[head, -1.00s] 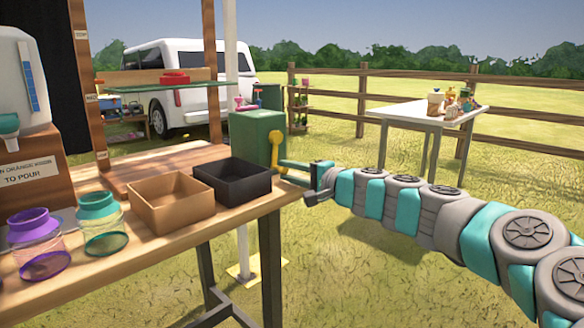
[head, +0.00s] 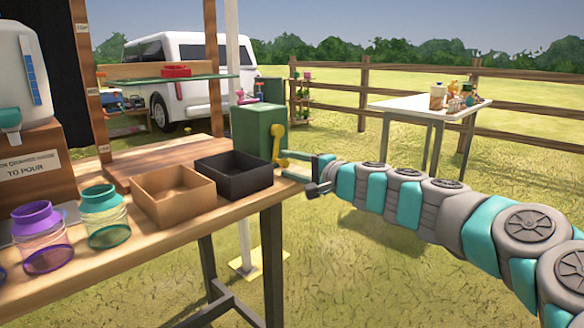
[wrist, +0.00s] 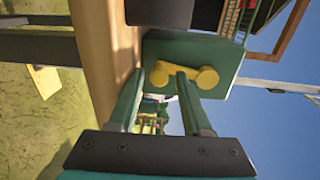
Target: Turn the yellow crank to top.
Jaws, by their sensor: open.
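The yellow crank (head: 278,145) is on the side of a green box (head: 257,128) at the table's far right corner. Its arm hangs down, and a yellow handle sticks out from the lower end toward my gripper (head: 318,172). My gripper is open, just right of the crank. In the wrist view, which is turned sideways, the crank (wrist: 185,76) lies beyond the fingertips of my gripper (wrist: 160,76). Its lower end shows between the fingers, and the right finger overlaps its arm. I cannot tell whether a finger touches it.
A black tray (head: 232,180) and a brown tray (head: 172,199) sit on the wooden table (head: 160,250) beside the box. Purple (head: 42,240) and teal-lidded (head: 104,218) jars stand further left. A white table (head: 430,108) is behind my arm. Grass right of the wooden table is open.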

